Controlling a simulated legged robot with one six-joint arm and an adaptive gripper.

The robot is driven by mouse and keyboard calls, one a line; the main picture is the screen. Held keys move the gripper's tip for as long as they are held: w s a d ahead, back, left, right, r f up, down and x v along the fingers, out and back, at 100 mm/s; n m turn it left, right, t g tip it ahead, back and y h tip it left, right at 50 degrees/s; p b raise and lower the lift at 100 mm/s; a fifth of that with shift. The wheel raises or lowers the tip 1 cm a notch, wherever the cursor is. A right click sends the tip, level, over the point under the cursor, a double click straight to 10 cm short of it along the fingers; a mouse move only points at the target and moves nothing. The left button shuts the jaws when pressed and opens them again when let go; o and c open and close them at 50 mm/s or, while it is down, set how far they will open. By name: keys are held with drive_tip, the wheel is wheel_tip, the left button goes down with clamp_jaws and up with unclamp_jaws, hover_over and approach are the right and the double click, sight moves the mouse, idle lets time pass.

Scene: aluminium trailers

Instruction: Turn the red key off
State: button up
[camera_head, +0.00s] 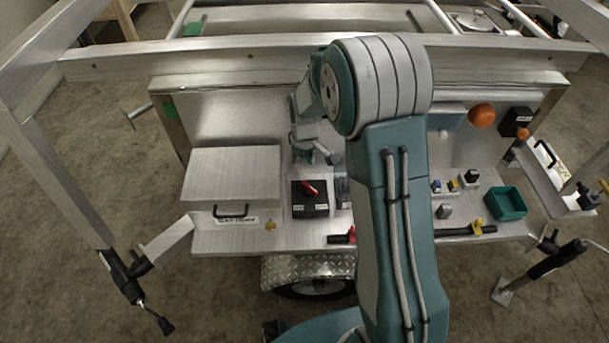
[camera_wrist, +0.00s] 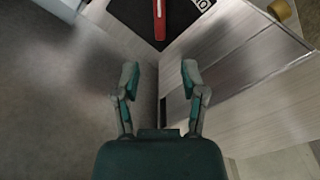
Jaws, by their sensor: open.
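The red key (camera_head: 310,188) sits on top of a black switch box (camera_head: 309,207) on the trailer's metal shelf, right of the battery box. In the wrist view the red key (camera_wrist: 159,18) shows at the top edge, partly cut off, on the black box (camera_wrist: 133,14) with a white label. My gripper (camera_wrist: 160,78) is open and empty, its two fingers spread apart below the key in that view, not touching it. In the head view my gripper (camera_head: 317,156) is just above and behind the switch box, partly hidden by its small size and my arm.
A silver lidded box (camera_head: 232,180) with a black handle stands left of the switch box. A yellow knob (camera_head: 271,225) is near its corner. A green bin (camera_head: 505,203) and small switches (camera_head: 445,211) are on the right. A red-handled black bar (camera_head: 342,238) lies along the front edge.

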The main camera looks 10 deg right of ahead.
drive_tip(key=shift+r, duration=1.7)
drive_tip(key=s+r+m+t, duration=0.3)
drive_tip(key=s+r, duration=0.7)
drive_tip(key=r, duration=0.5)
drive_tip(key=s+r+m+t, duration=0.1)
drive_tip(key=s+r+m, duration=0.1)
drive_tip(key=s, duration=0.6)
drive_tip(key=s+d+r+m+t, duration=0.1)
drive_tip(key=s+r, duration=0.3)
drive_tip(key=s, duration=0.4)
drive_tip(key=shift+s+m+t, duration=0.3)
drive_tip(key=shift+s+m, duration=0.05)
drive_tip(key=shift+m, duration=0.15)
